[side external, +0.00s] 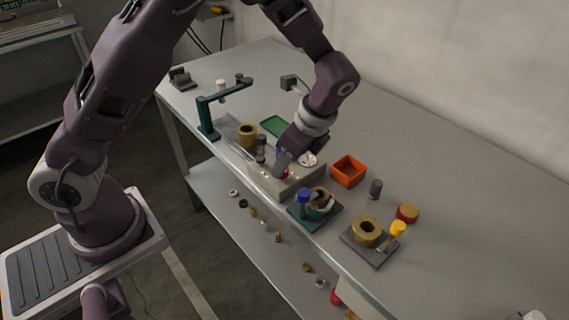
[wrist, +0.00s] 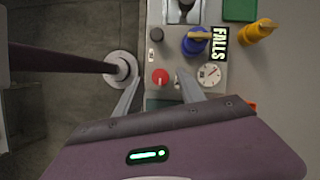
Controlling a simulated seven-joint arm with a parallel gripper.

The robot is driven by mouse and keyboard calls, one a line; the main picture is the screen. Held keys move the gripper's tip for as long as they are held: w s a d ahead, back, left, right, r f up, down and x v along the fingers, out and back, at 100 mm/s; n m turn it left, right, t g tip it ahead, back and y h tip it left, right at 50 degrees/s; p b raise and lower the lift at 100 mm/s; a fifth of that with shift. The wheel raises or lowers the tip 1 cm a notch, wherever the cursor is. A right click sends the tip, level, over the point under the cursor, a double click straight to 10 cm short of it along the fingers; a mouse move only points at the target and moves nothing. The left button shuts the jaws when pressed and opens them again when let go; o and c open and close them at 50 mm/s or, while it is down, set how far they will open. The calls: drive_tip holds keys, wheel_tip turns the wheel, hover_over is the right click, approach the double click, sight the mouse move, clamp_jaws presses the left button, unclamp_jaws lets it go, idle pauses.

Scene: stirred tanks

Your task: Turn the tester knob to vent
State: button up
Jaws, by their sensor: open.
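The tester is a pale box (side external: 262,181) on the bench, under my gripper. In the wrist view its panel carries a red knob (wrist: 160,77), a black knob (wrist: 156,34) and a round white gauge (wrist: 209,74); no vent mark is readable. My gripper (wrist: 158,80) is open, with one finger to the left of the red knob and the other to its right. Whether either finger touches the knob cannot be told. In the side view my gripper (side external: 281,163) hides much of the panel; the gauge (side external: 308,159) shows beside it.
An orange bin (side external: 348,172), a teal-based fixture (side external: 315,214) and a grey plate with a tan ring (side external: 370,251) stand to the right. A green stand (side external: 207,117) is left. The bench's far right is mostly clear.

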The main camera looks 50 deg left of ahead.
drive_tip(key=shift+x, duration=1)
drive_tip(key=shift+c, duration=0.3)
clamp_jaws()
